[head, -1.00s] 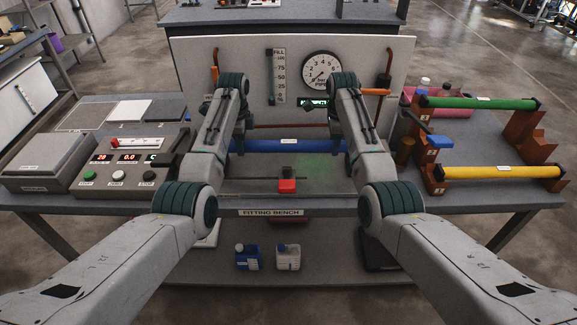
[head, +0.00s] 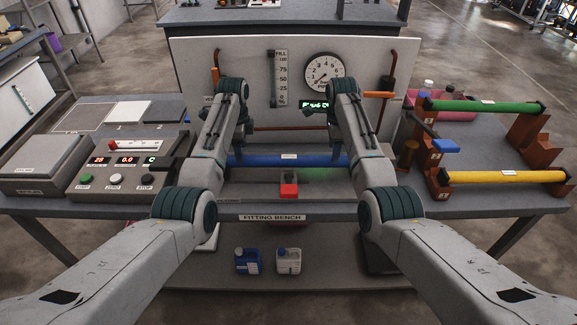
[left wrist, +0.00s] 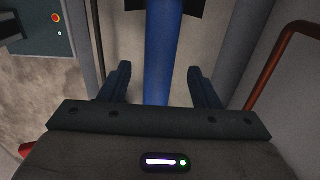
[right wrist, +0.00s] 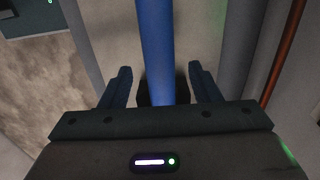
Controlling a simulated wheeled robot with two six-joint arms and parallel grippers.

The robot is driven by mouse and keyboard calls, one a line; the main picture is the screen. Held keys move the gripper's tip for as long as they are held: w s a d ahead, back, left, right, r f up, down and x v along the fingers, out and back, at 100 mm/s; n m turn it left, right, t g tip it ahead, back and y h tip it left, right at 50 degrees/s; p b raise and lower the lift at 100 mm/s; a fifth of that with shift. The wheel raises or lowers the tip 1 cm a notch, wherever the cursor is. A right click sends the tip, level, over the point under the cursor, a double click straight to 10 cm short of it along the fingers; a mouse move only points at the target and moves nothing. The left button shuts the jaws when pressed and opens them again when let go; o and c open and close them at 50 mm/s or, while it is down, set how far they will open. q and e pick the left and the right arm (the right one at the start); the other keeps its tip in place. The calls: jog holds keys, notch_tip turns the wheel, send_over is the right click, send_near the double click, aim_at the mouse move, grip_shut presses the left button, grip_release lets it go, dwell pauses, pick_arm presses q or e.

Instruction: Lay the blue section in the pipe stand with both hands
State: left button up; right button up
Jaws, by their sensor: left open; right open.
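The blue section (head: 275,160) lies level across the back of the fitting bench, in front of the upright panel. It runs between my two arms. My left gripper (left wrist: 157,76) is open, with one finger on each side of the blue section (left wrist: 163,50). My right gripper (right wrist: 159,73) is open around it in the same way (right wrist: 155,40). Dark pieces show by the section in both wrist views; I cannot tell whether it rests on them. In the head view my arms hide its ends. A brown stepped stand (head: 527,140) at the right holds green and yellow pipes.
A red block (head: 289,190) sits on the bench just in front of the section. The panel (head: 240,65) with gauge (head: 324,70) and red pipework stands close behind. A control box (head: 125,165) is at the left. Two jugs stand on the low shelf.

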jog(key=shift+s+r, duration=0.1)
jog(key=shift+r, duration=0.3)
pick_arm(q)
notch_tip(320, 180, up, 12)
pick_arm(e)
notch_tip(320, 180, up, 11)
jog(key=shift+r, duration=0.2)
pick_arm(q)
jog(key=shift+f, duration=0.15)
pick_arm(e)
jog(key=shift+f, duration=0.1)
